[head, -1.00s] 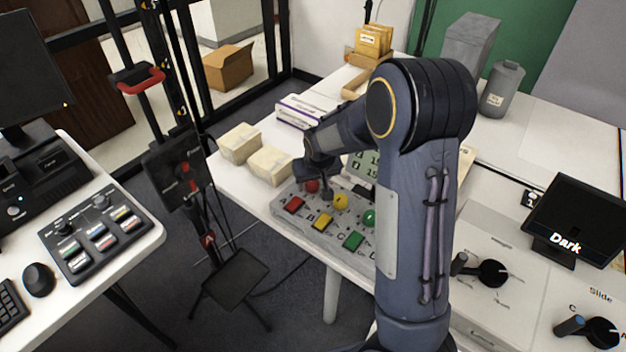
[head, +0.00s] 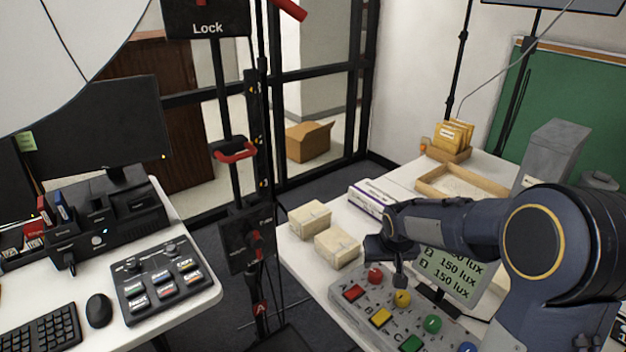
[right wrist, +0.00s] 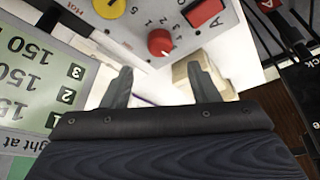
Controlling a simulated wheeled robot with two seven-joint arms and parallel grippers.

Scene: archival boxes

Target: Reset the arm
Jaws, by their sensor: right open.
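My right arm (head: 560,245) comes in from the right in the head view. Its gripper (head: 388,268) hangs over the back edge of a grey control panel (head: 345,293), near the red knob (head: 375,275) and yellow knob (head: 402,298). In the right wrist view the two fingers of my right gripper (right wrist: 161,88) stand wide apart with nothing between them. The red knob (right wrist: 161,42) shows beyond the fingertips, apart from them. I cannot tell the exact height above the panel. My left gripper is not in either view.
Two cream boxes (head: 337,247) lie left of the panel. A screen reading 150 lux (head: 447,272) stands just behind it. A wooden tray (head: 462,188) lies farther back. The left desk holds a button panel (head: 160,280), a mouse and a keyboard. A dark post with a red handle (head: 236,154) stands between the desks.

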